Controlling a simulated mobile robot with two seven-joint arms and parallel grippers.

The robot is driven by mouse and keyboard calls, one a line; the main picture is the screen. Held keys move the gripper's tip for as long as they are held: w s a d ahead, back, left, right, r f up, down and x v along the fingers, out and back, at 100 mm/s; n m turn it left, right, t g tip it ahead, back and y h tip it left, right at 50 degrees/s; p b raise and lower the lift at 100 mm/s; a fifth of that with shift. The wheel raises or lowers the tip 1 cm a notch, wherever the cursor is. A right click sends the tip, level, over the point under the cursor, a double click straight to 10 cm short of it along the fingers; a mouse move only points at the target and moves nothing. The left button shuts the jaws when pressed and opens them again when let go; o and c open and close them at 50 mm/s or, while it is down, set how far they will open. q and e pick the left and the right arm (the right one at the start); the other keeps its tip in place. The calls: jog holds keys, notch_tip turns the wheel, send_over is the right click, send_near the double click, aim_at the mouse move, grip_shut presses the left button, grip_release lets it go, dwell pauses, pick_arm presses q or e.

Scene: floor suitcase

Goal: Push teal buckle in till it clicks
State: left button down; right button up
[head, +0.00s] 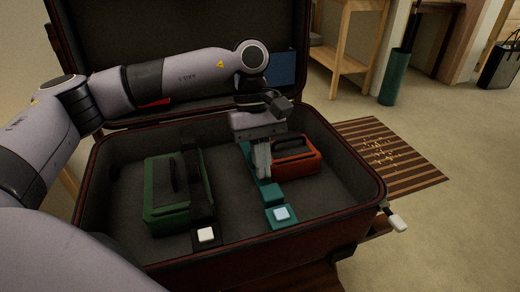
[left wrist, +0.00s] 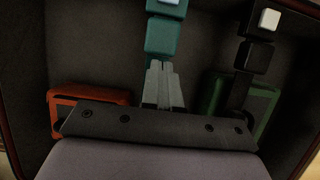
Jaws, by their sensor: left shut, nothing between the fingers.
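The teal buckle (head: 272,194) lies on a teal strap inside the open suitcase (head: 330,231). Its near end has a teal socket with a pale blue button (head: 281,213). In the left wrist view the buckle block (left wrist: 160,36) is just ahead of the fingertips, with the button (left wrist: 170,2) at the top edge. I cannot tell whether the block is fully in the socket. My left gripper (head: 263,174) points down over the strap, behind the buckle; its fingers (left wrist: 159,70) are shut and empty. They hide part of the strap. Contact with the buckle is unclear. My right gripper is not in view.
A black strap with a white button (head: 205,235) runs beside a green case (head: 165,195) on the left. A red case (head: 297,155) lies right of the teal strap. The suitcase walls surround them, and the lid stands open behind. A striped mat (head: 385,155) lies outside.

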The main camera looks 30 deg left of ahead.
pick_arm(q)
jog(key=shift+s+f, duration=0.1)
jog(key=shift+f, duration=0.05)
jog(key=shift+s+d, duration=0.6)
jog(key=shift+d, duration=0.15)
jog(key=p+v, duration=0.2)
jog(key=v, duration=0.5)
